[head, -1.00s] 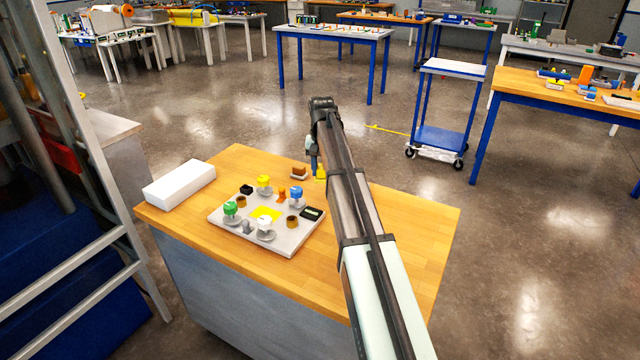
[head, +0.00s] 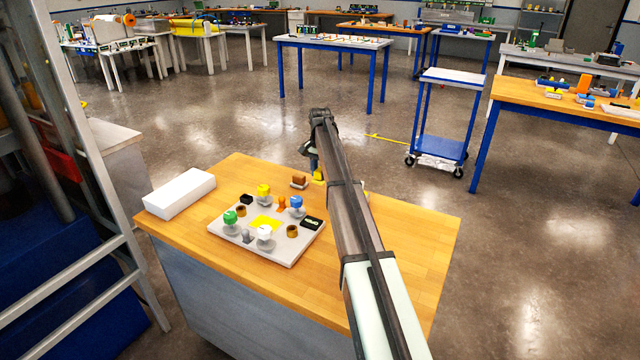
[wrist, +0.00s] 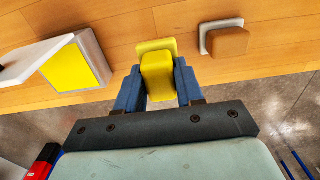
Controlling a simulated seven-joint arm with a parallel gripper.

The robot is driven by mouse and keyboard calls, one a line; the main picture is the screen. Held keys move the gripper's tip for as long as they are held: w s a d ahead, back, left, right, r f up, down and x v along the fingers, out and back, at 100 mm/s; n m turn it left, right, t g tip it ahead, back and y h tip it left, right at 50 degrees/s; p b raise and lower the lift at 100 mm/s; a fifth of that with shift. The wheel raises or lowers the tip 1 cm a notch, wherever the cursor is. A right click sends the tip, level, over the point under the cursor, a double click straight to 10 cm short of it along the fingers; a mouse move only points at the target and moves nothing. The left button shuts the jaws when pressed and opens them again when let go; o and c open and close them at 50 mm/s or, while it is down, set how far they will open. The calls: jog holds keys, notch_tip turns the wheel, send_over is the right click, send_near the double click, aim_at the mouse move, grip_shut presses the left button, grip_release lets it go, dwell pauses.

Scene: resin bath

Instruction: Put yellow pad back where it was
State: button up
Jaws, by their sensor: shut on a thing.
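My gripper (wrist: 159,88) is shut on a yellow block (wrist: 158,75), which looks like the yellow pad. A flat yellow part (wrist: 157,46) shows just behind the block; I cannot tell whether the two are joined. In the head view the yellow pad (head: 317,176) shows small beneath my gripper, near the table's far edge. I cannot tell whether it touches the table. A pale board (head: 289,257) with a yellow square (head: 266,224) lies to the lower left. In the wrist view a pale-framed yellow square (wrist: 76,68) lies left of the held block.
A brown block (head: 299,180) on a pale base stands close beside my gripper; it also shows in the wrist view (wrist: 228,42). The board carries several coloured knobs. A white box (head: 180,192) lies at the table's left. The wooden top (head: 240,175) has bare room behind the board.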

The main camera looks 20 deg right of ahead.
aim_at(320, 182)
jog(key=shift+f, duration=2.35)
jog(key=shift+f, duration=0.1)
jog(key=o, duration=1)
notch_tip(320, 182, up, 12)
jog(key=shift+r, duration=0.1)
